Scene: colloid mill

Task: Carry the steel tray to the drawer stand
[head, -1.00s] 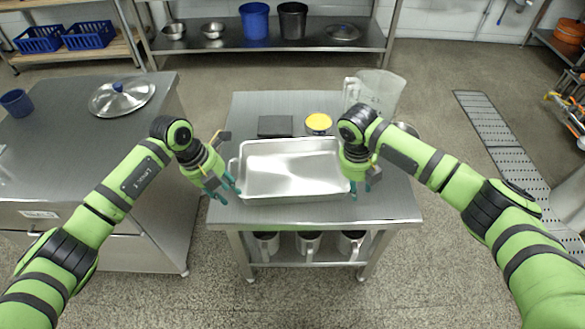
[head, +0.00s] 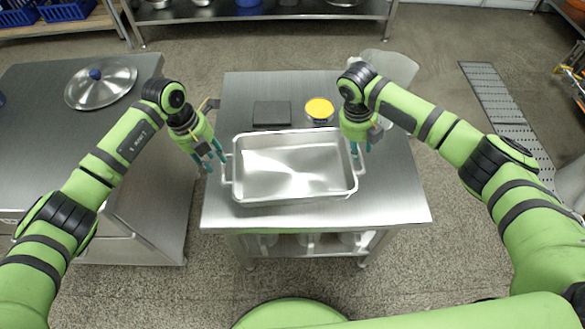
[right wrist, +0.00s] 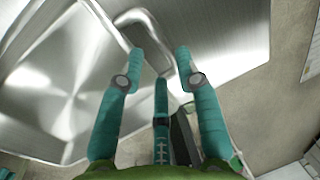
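The empty steel tray (head: 268,196) is a shallow rectangular pan with a handle at each short end. It lies flat on a steel table (head: 390,205). My left gripper (head: 212,162) is open beside the tray's left handle and appears apart from it. My right gripper (head: 360,150) is at the right handle. In the right wrist view the fingers of my right gripper (right wrist: 160,62) are spread, with the handle (right wrist: 145,20) just ahead of and between them. A steel stand with drawer fronts (head: 150,180), likely the drawer stand, stands left of the table.
A lid with a blue knob (head: 100,85) lies on the stand's top, whose front part is clear. Behind the tray are a dark flat block (head: 272,113), a yellow-topped container (head: 319,108) and a clear jug (head: 390,68). A floor gap separates stand and table.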

